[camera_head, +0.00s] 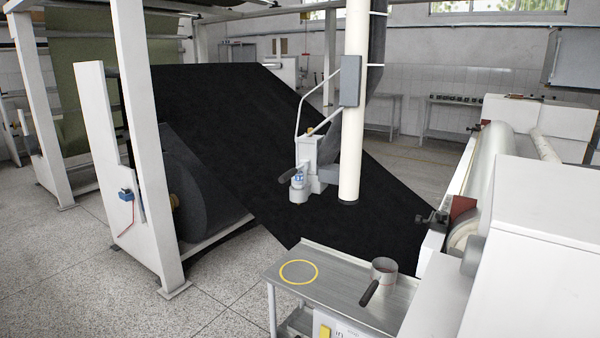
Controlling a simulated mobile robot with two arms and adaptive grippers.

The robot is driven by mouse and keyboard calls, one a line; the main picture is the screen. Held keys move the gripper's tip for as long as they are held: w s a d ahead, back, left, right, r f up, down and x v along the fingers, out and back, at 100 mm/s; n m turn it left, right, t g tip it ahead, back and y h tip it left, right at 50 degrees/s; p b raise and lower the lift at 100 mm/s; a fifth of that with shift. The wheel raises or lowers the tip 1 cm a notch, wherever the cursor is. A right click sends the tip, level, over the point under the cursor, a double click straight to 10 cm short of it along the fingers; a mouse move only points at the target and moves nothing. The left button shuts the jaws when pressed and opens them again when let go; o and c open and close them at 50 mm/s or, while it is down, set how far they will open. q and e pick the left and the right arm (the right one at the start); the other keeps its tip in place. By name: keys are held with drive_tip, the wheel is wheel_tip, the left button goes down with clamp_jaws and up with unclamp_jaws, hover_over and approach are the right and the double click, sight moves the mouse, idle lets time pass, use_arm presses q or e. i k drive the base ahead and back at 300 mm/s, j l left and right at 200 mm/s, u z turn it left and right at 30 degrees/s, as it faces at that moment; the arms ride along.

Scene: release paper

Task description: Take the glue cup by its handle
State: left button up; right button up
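The glue cup (384,267) is a small grey metal cup with a dark straight handle (370,293). It stands upright toward the right side of a metal side table (340,293), and its handle points to the lower left, toward the table's front. The inside of the cup looks reddish brown, but its contents are too small to tell. Neither my left nor my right gripper shows in the head view. Nothing is seen touching the cup or its handle.
A yellow ring (299,272) marks the table's left part, which is bare. A white roller machine (540,235) stands close on the right. Black sheet (240,120) slopes down behind the table. A white column (354,110) rises behind it. Speckled floor is open at left.

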sight(375, 289)
drive_tip(key=i+j+u, duration=0.2)
drive_tip(key=i+u, duration=0.45)
drive_tip(key=i+j+u, duration=0.15)
drive_tip(key=i+u, duration=0.65)
drive_tip(key=i, duration=0.15)
drive_tip(key=i+z, duration=0.3)
drive_tip(key=z, duration=0.15)
drive_tip(key=i+j+z, duration=0.1)
drive_tip(key=i+z, duration=0.15)
drive_tip(key=z, duration=0.15)
